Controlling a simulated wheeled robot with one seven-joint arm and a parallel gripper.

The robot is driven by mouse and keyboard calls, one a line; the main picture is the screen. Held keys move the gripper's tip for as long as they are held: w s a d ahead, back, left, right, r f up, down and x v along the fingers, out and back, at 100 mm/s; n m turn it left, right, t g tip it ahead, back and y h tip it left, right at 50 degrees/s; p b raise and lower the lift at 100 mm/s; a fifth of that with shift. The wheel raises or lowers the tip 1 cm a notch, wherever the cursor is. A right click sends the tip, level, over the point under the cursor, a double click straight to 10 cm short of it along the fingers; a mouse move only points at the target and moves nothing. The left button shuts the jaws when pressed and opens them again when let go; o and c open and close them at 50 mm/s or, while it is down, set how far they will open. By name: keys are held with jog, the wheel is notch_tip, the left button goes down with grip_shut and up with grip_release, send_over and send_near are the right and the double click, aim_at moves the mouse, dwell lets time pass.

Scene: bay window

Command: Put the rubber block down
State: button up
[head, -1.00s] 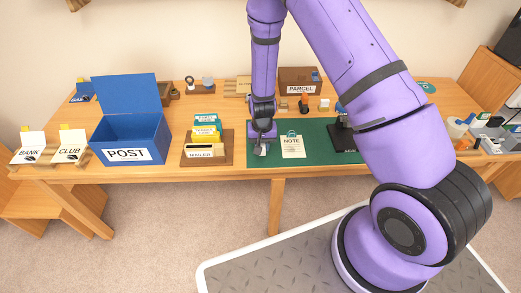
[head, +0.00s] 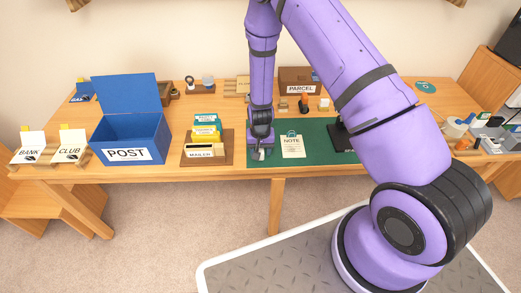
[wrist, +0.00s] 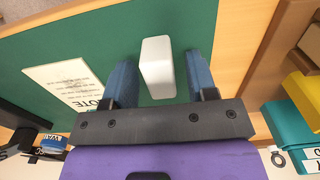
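The rubber block (wrist: 158,66) is a small white block. In the wrist view it is between my gripper's two blue fingers, with a narrow strip of green mat showing beside it. My gripper (wrist: 161,82) is open around it, and the fingers do not appear to press on it. In the head view the block (head: 258,155) shows at the green mat's left end, just below my gripper (head: 260,146). It appears to rest on the mat (head: 318,152); contact with the mat is hard to make out.
A note card (head: 292,147) lies on the mat to the right, near a dark stand (head: 342,138). A mailer card holder (head: 206,150) and the blue POST box (head: 127,140) stand to the left. A PARCEL box (head: 300,80) is behind.

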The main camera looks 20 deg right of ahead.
jog(key=shift+r, duration=0.1)
jog(key=s+d+r+n+t, duration=0.1)
jog(key=s+r, duration=0.2)
jog(key=r, duration=1)
jog(key=s+d+r+t+y, duration=0.1)
jog(key=s+r, duration=0.1)
jog(key=r, duration=1.2)
jog(key=s+d+r+n, duration=0.1)
jog(key=s+r, duration=0.2)
jog(key=r, duration=1)
jog(key=s+d+r+t, duration=0.1)
jog(key=s+d+r, duration=0.1)
jog(key=s+r, duration=0.4)
jog(key=s+d+r+n+t+h, duration=0.1)
jog(key=s+r, duration=0.6)
jog(key=s, duration=0.8)
jog(key=shift+s+d+r+n+t, duration=0.15)
jog(key=shift+d+r+n+t, duration=0.15)
jog(key=shift+d+t, duration=0.25)
jog(key=shift+a, duration=0.1)
